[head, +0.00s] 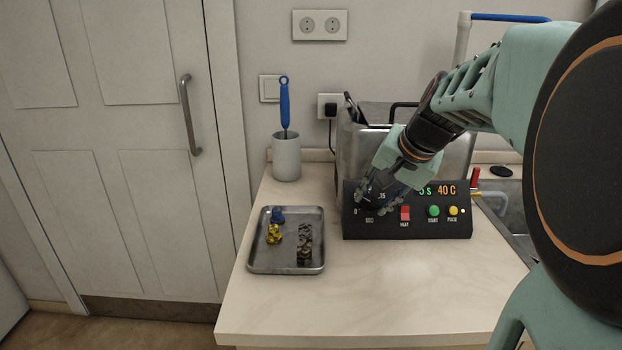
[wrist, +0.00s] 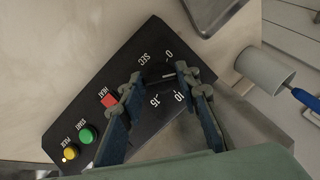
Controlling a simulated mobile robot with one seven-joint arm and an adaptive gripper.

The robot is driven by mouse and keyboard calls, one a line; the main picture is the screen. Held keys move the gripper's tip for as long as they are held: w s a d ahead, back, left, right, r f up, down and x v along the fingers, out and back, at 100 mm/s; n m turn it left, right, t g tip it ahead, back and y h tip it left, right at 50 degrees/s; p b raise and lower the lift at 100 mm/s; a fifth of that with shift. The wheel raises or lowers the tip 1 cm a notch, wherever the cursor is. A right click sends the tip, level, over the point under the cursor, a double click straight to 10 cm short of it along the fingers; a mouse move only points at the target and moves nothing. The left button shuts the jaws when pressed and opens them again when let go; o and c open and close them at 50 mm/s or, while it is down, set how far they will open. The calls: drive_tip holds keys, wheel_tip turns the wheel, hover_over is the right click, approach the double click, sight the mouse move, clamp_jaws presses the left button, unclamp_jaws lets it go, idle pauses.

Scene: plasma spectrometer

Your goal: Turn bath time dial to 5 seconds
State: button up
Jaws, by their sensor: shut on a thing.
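The bath time dial (wrist: 167,73) is a dark knob on the black control panel, seen in the wrist view with a short light mark on it. The labels 0, 10, 15 and SEC show around it; the place between 0 and 10 is behind a fingertip. My gripper (wrist: 168,81) is shut on the dial, one finger on each side. In the head view my gripper (head: 379,194) covers the dial and much of the panel's left part. The display (head: 437,190) reads "5 s" in green and "40 C" in orange; anything left of the 5 is hidden.
The panel also has a red heat switch (head: 405,213), a green start button (head: 433,211) and a yellow pulse button (head: 453,211). A metal tray (head: 264,262) with small parts lies to the left. A cup (head: 286,160) with a blue-handled brush stands behind it. The front counter is clear.

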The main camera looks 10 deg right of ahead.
sight(374, 204)
drive_tip(key=o, duration=1.2)
drive_tip(key=shift+c, duration=0.2)
wheel_tip(374, 204, up, 10)
drive_tip(key=shift+w+r, duration=0.1)
